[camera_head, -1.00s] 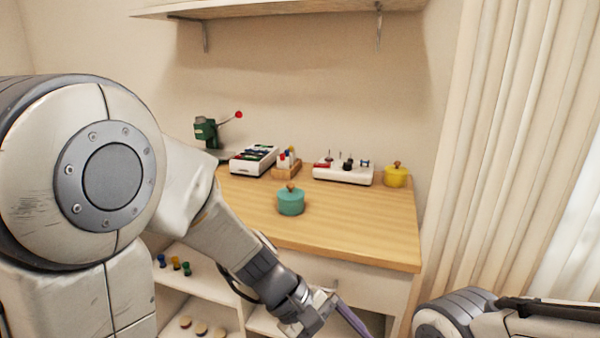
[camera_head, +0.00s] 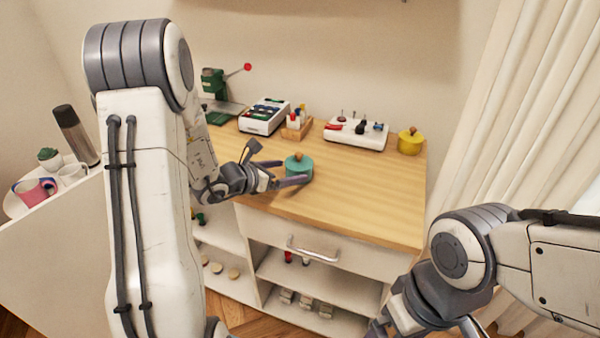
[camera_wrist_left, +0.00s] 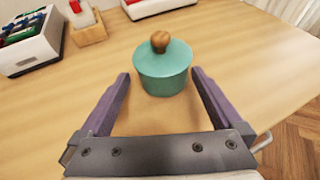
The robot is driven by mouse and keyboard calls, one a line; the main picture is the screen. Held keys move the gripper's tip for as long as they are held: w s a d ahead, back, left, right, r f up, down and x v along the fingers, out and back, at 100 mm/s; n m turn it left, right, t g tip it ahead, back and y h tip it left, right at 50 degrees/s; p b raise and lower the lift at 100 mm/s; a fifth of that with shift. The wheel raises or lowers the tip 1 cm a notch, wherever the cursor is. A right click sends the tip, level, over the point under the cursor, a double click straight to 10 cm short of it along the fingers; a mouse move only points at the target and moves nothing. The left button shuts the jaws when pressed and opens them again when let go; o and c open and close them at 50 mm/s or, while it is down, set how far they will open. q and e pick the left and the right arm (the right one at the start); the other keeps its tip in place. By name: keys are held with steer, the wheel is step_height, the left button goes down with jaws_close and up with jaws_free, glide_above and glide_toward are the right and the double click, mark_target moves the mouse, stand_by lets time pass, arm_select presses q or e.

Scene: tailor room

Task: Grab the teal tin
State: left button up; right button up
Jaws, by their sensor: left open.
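The teal tin (camera_head: 299,168) is round with a lid and a wooden knob, upright on the wooden tabletop. It also shows in the left wrist view (camera_wrist_left: 163,72), at the far end of the space between the fingers. My left gripper (camera_head: 287,174) is low over the table just left of the tin. In the wrist view its two purple fingers (camera_wrist_left: 161,80) are open, with tips on either side of the tin's near part and gaps visible. My right arm is at the lower right, its hand cut off by the bottom edge.
A yellow tin (camera_head: 410,143), a white tray of tools (camera_head: 356,136), a wooden block with bottles (camera_head: 297,128) and a white box (camera_head: 263,117) stand along the back. A green device (camera_head: 217,95) is at back left. The table's front and right are clear.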

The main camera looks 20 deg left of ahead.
arm_select(q)
steer(key=x, duration=0.5)
steer(key=shift+d, duration=0.3)
steer(key=shift+r, duration=0.1)
jaws_close()
